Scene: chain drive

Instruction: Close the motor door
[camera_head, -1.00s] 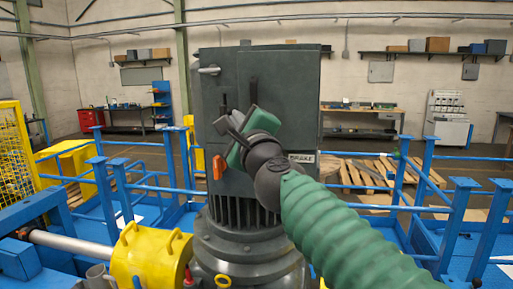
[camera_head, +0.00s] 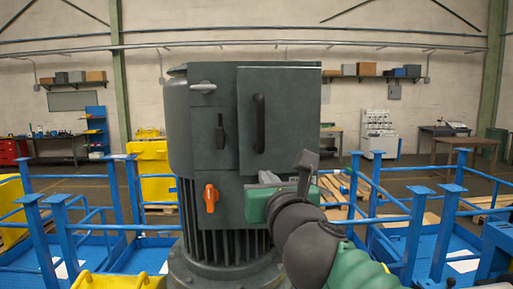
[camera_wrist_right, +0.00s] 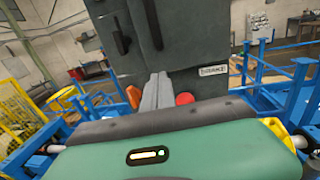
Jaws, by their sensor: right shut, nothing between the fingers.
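The dark grey motor (camera_head: 212,150) stands upright in the middle of the head view. Its door (camera_head: 280,95) is the flat panel at the upper right, with a vertical black handle (camera_head: 259,123). The panel stands slightly proud of the housing; I cannot tell if it is fully shut. My right gripper (camera_head: 268,178) is near the door's lower edge, below and right of the handle. In the right wrist view its grey fingers (camera_wrist_right: 158,90) are together and empty, pointing at the motor; contact is unclear. My left gripper is not in view.
An orange lever (camera_head: 211,198), a small black lever (camera_head: 220,132) and a silver latch (camera_head: 203,87) are on the motor's front. A red knob (camera_wrist_right: 184,99) shows beside my fingers in the wrist view. Blue railings (camera_head: 409,235) stand on both sides.

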